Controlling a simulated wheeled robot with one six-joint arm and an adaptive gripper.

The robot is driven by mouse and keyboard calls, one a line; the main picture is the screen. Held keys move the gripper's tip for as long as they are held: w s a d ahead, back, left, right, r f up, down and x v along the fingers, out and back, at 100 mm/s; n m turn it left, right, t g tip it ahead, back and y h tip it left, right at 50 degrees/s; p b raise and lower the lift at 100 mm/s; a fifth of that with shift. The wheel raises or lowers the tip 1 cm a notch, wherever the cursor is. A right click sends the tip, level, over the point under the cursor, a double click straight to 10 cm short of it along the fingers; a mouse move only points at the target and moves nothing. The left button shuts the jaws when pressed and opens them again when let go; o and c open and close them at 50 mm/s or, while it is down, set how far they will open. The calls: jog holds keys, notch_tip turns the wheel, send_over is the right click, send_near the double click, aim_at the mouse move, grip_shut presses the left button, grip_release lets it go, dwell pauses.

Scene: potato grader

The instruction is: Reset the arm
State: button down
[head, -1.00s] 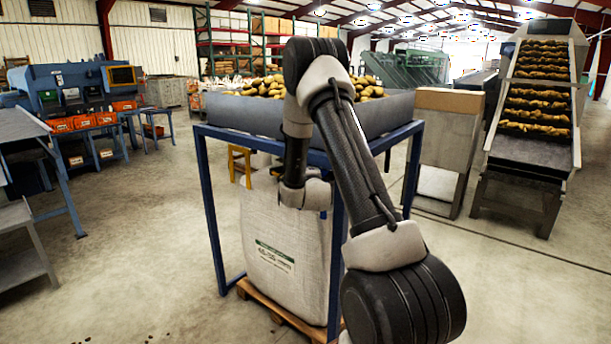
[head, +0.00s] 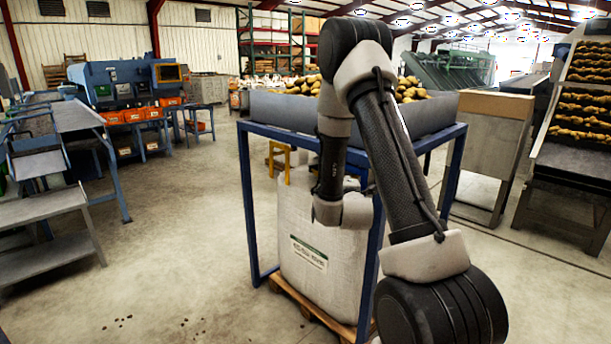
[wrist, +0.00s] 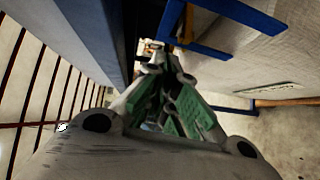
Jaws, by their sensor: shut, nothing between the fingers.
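My arm (head: 395,165) rises from the lower right in the head view, bends at a high elbow and drops to the wrist in front of the hopper frame. My gripper is hidden in the head view. In the wrist view my gripper (wrist: 153,62) shows with its grey links and green parts, its fingers together and nothing seen between them. It lies beside the blue frame and white bag in that view. I cannot tell its exact gap to them.
A grey hopper (head: 285,110) of potatoes stands on a blue frame (head: 247,200) over a white bag (head: 320,265) on a wooden pallet (head: 305,305). The floor (head: 180,260) left of the frame is open.

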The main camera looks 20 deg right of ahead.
jog(key=s+a+f+m+g+y, duration=0.2)
jog(key=s+f+m+g, duration=0.15)
jog(key=f, duration=0.35)
jog(key=s+a+f+m+g+y, duration=0.2)
jog(key=f+m+g, duration=0.15)
jog(key=f, duration=0.25)
jog(key=s+a+m+g+y, duration=0.2)
jog(key=s+a+g, duration=0.15)
jog(key=s, duration=0.25)
jog(key=s+a+r+m, duration=0.1)
jog(key=s+a+r, duration=0.2)
jog(key=s+r, duration=0.9)
jog(key=s+a+r+m+y, duration=0.1)
jog(key=s+a+r+m, duration=0.1)
jog(key=s+r, duration=1)
notch_tip(320, 180, up, 3)
jog(key=shift+a+r+m+g, duration=0.15)
jog(key=shift+a+m+g, duration=0.25)
jog(key=shift+a, duration=0.3)
